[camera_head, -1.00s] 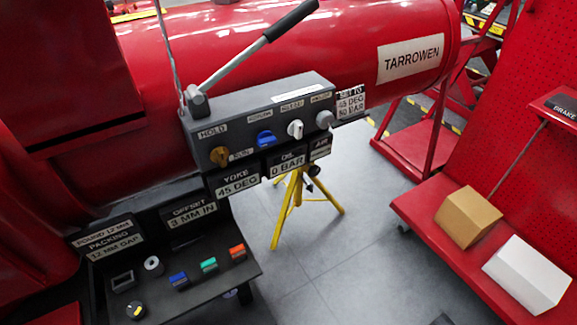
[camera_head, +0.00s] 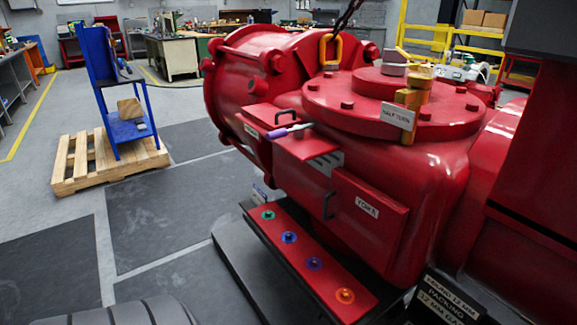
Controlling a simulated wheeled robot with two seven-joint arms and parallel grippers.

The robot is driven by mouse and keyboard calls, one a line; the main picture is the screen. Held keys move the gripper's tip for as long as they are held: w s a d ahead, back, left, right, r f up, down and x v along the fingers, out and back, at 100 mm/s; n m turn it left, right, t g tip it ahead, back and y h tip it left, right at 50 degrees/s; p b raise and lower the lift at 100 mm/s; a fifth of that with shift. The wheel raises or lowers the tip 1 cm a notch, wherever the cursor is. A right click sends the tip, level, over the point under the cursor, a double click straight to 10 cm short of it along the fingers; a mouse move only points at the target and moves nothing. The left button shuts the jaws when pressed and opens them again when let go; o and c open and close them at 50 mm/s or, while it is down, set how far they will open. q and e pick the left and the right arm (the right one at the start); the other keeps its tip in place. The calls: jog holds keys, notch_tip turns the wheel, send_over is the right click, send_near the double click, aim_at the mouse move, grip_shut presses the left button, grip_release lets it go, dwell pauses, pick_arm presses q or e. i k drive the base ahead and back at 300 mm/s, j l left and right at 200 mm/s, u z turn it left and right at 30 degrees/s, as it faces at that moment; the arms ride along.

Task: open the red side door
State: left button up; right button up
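A red side door (camera_head: 368,222) with a label reading like "YOKE" and a dark handle (camera_head: 328,205) is on the side of the large red valve actuator (camera_head: 400,160), right of the middle. The door looks shut or nearly so; I cannot tell exactly. Left of it, a smaller red panel (camera_head: 310,145) sticks out like a shelf, with a purple-handled tool (camera_head: 283,131) on it. Beside that is a red box-like part with a dark handle (camera_head: 286,116). Neither gripper shows in this view.
Below the door is a red strip (camera_head: 330,283) with several coloured round pieces on a dark ledge. A blue stand (camera_head: 97,65) is on a wooden pallet (camera_head: 75,170) at left. Grey floor with dark mats (camera_head: 165,215) is clear between them. A lifting chain hangs above the actuator.

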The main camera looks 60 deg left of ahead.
aim_at(370, 225)
jog(key=u, duration=1.25)
